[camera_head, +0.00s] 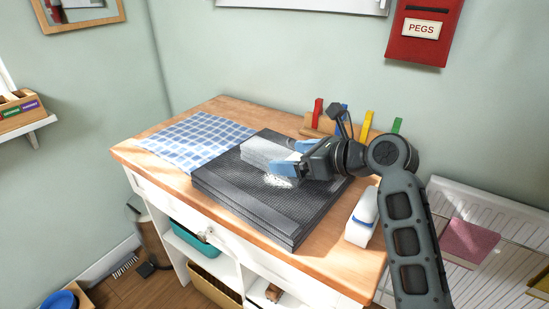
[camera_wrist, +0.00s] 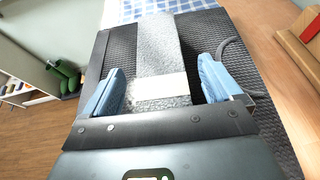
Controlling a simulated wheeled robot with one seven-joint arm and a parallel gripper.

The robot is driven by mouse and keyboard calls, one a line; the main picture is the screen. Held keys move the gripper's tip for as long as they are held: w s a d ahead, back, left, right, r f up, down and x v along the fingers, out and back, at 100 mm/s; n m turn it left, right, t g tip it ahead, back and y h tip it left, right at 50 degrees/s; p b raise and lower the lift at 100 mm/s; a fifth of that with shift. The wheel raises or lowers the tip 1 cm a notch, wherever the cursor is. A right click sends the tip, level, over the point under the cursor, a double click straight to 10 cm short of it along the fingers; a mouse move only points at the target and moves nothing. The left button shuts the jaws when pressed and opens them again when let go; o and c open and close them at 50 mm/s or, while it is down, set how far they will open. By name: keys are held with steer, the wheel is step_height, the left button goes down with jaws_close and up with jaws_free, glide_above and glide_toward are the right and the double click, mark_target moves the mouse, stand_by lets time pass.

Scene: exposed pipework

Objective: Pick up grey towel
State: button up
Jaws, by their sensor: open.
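A grey folded towel (camera_head: 268,153) lies on a dark textured mat or stack (camera_head: 245,197) on the wooden worktop. In the wrist view the towel (camera_wrist: 158,50) is a long speckled grey strip running away between my fingers. A paler band crosses it near my gripper. My gripper (camera_head: 286,166) has blue fingertips and is low over the towel's near right part. In the wrist view my gripper (camera_wrist: 160,88) is open, one finger on each side of the towel, with a gap at each side. I cannot tell whether the fingertips touch the mat.
A blue checked cloth (camera_head: 197,140) lies left of the mat. Coloured pegs (camera_head: 366,125) stand in a wooden holder behind my gripper. A cable (camera_wrist: 228,52) curves beside the right finger.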

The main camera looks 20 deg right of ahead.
mark_target(257, 151)
steer(key=shift+x, duration=1.35)
steer(key=shift+c, duration=0.2)
steer(key=shift+r, duration=0.1)
steer(key=c, duration=1.1)
